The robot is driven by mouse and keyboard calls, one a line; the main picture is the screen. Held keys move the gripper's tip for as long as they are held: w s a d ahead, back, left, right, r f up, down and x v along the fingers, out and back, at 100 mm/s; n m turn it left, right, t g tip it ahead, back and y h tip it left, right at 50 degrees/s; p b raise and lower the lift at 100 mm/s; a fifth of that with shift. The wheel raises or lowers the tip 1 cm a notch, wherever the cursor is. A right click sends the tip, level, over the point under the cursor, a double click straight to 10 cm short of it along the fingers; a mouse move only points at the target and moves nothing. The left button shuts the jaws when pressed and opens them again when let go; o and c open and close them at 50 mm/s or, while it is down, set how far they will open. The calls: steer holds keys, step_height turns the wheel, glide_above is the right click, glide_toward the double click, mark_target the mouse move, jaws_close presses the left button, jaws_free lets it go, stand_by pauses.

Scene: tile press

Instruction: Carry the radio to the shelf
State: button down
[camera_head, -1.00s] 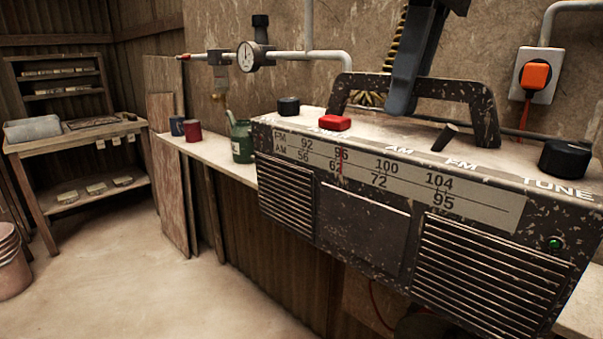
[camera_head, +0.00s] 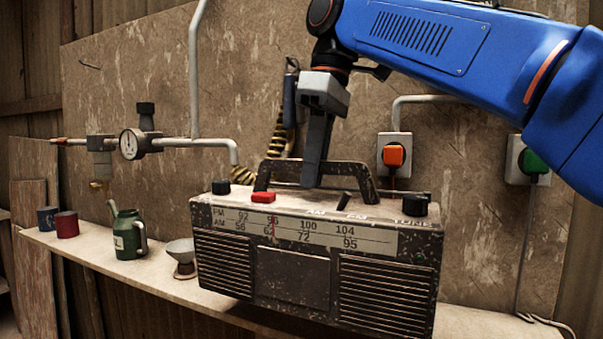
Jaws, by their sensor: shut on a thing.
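The radio (camera_head: 310,264) is a worn dark box with a pale dial, a red button and black knobs on top. It hangs upright in the middle of the view, in front of the long pale wall shelf (camera_head: 470,322). My gripper (camera_head: 316,172) comes down from above and is shut on the radio's dark handle (camera_head: 345,172). The radio covers part of the shelf and its front edge. I cannot tell whether its underside touches the shelf. My blue arm reaches in from the upper right.
On the shelf's left part stand a blue mug (camera_head: 47,218), a red mug (camera_head: 66,224), a green can (camera_head: 127,235) and a small funnel (camera_head: 182,252). A gauge (camera_head: 131,144) and pipes are on the wall. An orange switch (camera_head: 394,156) and a green switch (camera_head: 534,162) sit behind.

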mark_target(328, 195)
steer(key=w+d, duration=0.3)
steer(key=w, duration=0.4)
steer(key=shift+w+a+f, duration=0.1)
steer(key=shift+a+f, duration=0.05)
steer(key=shift+f, duration=2.9)
steer(key=shift+w+f, duration=0.2)
steer(key=shift+f, duration=0.25)
steer(key=c, duration=1.7)
jaws_free()
steer(key=shift+f, duration=0.1)
steer(key=shift+c, duration=0.2)
step_height(328, 195, up, 8)
steer(key=d, duration=0.1)
steer(key=shift+w+d+f, duration=0.15)
steer(key=shift+w+f, duration=0.05)
steer(key=shift+f, duration=0.05)
